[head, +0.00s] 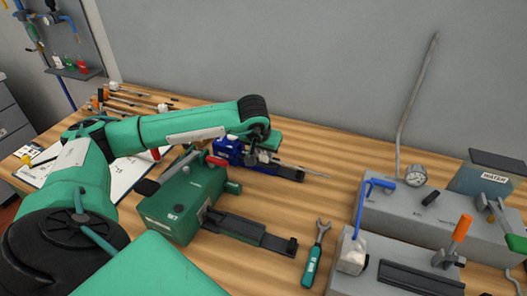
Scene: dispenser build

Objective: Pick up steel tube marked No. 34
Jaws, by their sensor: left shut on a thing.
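My left gripper (263,156) is at the end of the green arm that comes in from the left, low over the blue machine at the middle back of the bench. It is shut on a thin grey steel tube (308,171), which sticks out to the right above the machine's dark rail. The fingertips are small and partly hidden by the wrist. No No. 34 mark can be read on the tube. My right gripper is not in view.
A green bending machine (180,203) with a dark rail stands in front. A teal-handled wrench (316,254) lies right of it. Grey blocks with a gauge (415,175) and a WATER box (487,177) fill the right. A tall bent tube (414,95) rises at the wall.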

